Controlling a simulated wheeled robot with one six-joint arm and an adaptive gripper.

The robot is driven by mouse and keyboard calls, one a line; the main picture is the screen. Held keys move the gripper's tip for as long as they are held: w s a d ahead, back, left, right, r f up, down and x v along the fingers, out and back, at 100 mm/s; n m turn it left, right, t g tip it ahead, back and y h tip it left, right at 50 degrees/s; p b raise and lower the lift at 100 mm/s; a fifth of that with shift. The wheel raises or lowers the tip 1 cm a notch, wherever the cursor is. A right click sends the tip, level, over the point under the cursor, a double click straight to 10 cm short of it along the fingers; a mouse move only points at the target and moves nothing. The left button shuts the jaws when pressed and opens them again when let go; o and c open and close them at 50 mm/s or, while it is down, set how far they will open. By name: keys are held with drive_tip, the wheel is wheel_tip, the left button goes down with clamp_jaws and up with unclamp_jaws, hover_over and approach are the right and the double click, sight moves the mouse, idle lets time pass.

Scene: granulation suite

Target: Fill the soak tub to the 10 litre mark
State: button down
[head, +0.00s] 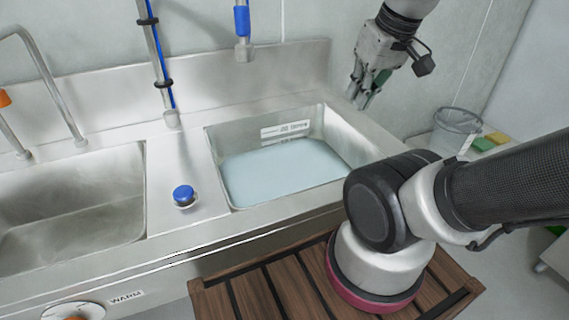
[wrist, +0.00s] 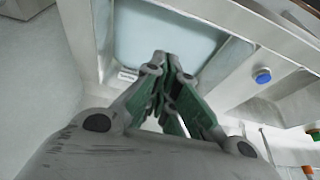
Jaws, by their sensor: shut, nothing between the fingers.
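The soak tub (head: 343,135) is a rectangular steel basin set in the counter. Pale blue water (head: 285,172) lies in it, below a white marked label (head: 284,130) on the back wall; its markings are too small to read. The water (wrist: 165,45) also shows in the wrist view. A blue knob (head: 183,194) sits on the counter left of the tub, also in the wrist view (wrist: 263,76). My gripper (head: 362,98) is shut and empty, raised above the tub's back right corner.
A second sink (head: 75,205) with a curved tap (head: 50,80) is at left. A dial (head: 72,312) marked WARM is on the front panel. A clear bucket (head: 455,130) and sponges (head: 490,141) stand at right. A slatted wooden platform (head: 255,292) is in front.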

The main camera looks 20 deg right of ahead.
idle(0.3)
drive_tip(key=n+g, duration=0.4)
drive_tip(key=n, duration=2.8)
hover_over(183, 193)
drive_tip(key=s, duration=0.2)
wheel_tip(183, 193, down, 4)
drive_tip(key=n, duration=0.3)
drive_tip(key=shift+w+d+f+n, duration=0.1)
drive_tip(key=shift+d+f+n, duration=0.05)
drive_tip(key=shift+d+n, duration=0.2)
wheel_tip(183, 193, down, 14)
